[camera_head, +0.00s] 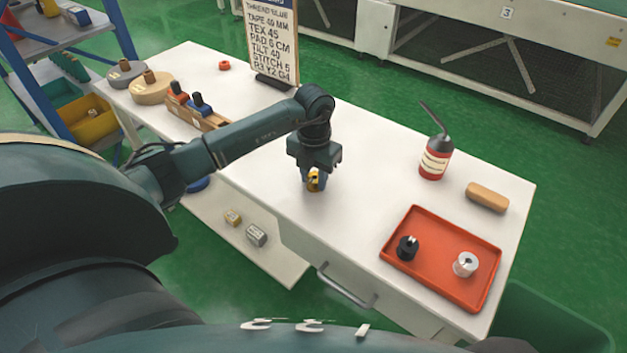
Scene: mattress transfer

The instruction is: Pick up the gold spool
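The gold spool (314,180) is near the middle of the white table, partly hidden between the fingers of my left gripper (314,184). My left gripper points down, with its dark fingers close against the spool on both sides, and looks shut on it. I cannot tell whether the spool touches the table or is slightly above it. My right gripper is not in view.
A red-orange tray (440,283) holds a black spool (407,248) and a silver spool (465,264). A red oil can (435,160) and a tan block (487,197) stand behind it. A sign (272,45) and a wooden rack (197,114) are farther back on the table (365,150).

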